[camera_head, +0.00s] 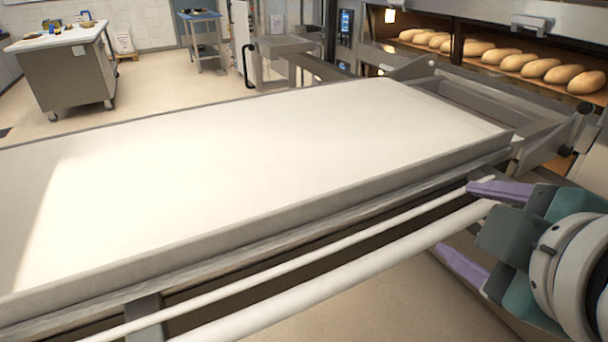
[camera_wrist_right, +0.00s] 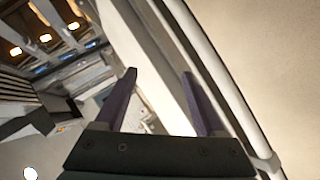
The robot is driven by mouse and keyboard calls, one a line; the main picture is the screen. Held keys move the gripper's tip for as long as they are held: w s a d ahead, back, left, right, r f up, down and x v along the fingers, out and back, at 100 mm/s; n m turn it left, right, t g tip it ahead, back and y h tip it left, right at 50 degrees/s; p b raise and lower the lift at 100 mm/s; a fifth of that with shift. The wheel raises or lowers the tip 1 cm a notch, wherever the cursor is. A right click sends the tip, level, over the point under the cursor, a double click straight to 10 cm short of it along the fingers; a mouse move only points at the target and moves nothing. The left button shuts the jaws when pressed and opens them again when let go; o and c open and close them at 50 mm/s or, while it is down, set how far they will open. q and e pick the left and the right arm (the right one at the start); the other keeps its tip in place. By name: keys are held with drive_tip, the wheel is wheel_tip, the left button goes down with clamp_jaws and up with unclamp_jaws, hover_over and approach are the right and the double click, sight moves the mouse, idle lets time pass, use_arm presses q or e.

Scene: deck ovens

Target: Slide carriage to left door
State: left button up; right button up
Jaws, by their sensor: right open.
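The carriage (camera_head: 250,150) is a long, flat cream bed in a grey frame, crossing the head view from lower left to upper right. Its far end points toward the deck oven. Two pale rails (camera_head: 350,262) run along its near side. My right gripper (camera_head: 478,226) is open, with one purple finger above the rails and one below in the head view. In the right wrist view its fingers (camera_wrist_right: 158,76) are apart, with a pale bar beside them; I cannot tell whether they touch it. The oven's left opening (camera_head: 422,38) and right opening (camera_head: 540,68) show loaves inside. My left gripper is out of view.
A metal end frame (camera_head: 490,105) stands between the carriage bed and the oven. A control panel (camera_head: 346,25) is left of the oven openings. A worktable (camera_head: 68,68) and a blue-topped stand (camera_head: 202,40) are at the back left. Floor (camera_head: 150,105) behind the carriage is clear.

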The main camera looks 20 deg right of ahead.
sight(384, 269)
drive_tip(key=w+f+n+t+b, duration=0.1)
drive_tip(key=f+n+b, duration=0.1)
drive_tip(key=f+b, duration=0.3)
drive_tip(key=w+a+f+n+t+b, duration=0.1)
drive_tip(key=f+n+t+b, duration=0.1)
drive_tip(key=f+b, duration=0.4)
drive_tip(key=w+f+n+t+b, duration=0.1)
drive_tip(key=w+f+n+b, duration=0.1)
drive_tip(key=f+b, duration=0.4)
drive_tip(key=shift+a+n+t+b, duration=0.35)
drive_tip(key=shift+n+b, duration=0.25)
drive_tip(key=shift+b, duration=0.8)
drive_tip(key=shift+w, duration=0.25)
drive_tip(key=x, duration=0.9)
drive_tip(key=shift+w+d, duration=0.15)
drive_tip(key=shift+w, duration=0.1)
drive_tip(key=shift+c, duration=0.4)
drive_tip(key=c, duration=1)
clamp_jaws()
drive_tip(key=shift+r, duration=0.1)
